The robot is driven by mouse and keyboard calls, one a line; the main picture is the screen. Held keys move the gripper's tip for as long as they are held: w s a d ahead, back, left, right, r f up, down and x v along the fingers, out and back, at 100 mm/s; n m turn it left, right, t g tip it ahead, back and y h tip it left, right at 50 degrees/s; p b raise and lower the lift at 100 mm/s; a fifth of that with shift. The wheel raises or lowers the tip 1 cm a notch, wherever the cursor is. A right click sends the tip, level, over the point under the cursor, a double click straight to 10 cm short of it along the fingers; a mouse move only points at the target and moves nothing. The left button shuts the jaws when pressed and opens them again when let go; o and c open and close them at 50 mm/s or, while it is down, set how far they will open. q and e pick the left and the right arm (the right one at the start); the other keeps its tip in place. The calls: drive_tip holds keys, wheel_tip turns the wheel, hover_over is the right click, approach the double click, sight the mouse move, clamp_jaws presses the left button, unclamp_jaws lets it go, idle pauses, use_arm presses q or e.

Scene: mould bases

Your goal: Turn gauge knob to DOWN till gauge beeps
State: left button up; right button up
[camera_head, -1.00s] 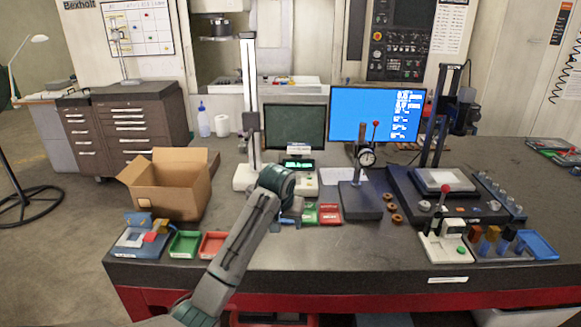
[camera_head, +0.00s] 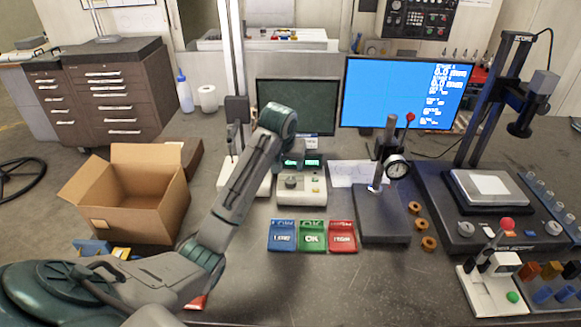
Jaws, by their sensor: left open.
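A small cream gauge box (camera_head: 314,187) with a lit green display (camera_head: 313,161) stands in the middle of the bench. A dark round knob (camera_head: 291,183) is on its front; its marks are too small to read. My left arm rises from the lower left to a teal joint in front of the dark screen. My left gripper (camera_head: 284,155) points down by the display, above and behind the knob, mostly hidden by my arm. It is open, and I see nothing in it. I cannot tell whether it touches the box. My right gripper is out of view.
Blue, green and red trays (camera_head: 312,236) lie in front of the box. A dial gauge stand (camera_head: 383,222) is to the right, with brown rings beside it. A tall column (camera_head: 231,60) stands behind my arm. An open carton (camera_head: 140,205) is left. Bare bench lies in front.

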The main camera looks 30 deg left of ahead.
sight(290, 181)
use_arm(q)
drive_tip(key=p+x, duration=0.3)
drive_tip(key=x, duration=0.6)
drive_tip(key=shift+w+f+p, duration=0.1)
drive_tip(key=shift+f+p, duration=0.1)
drive_tip(key=shift+p, duration=0.15)
drive_tip(key=shift+w+f, duration=0.15)
drive_tip(key=shift+f, duration=0.4)
drive_tip(key=c, duration=1)
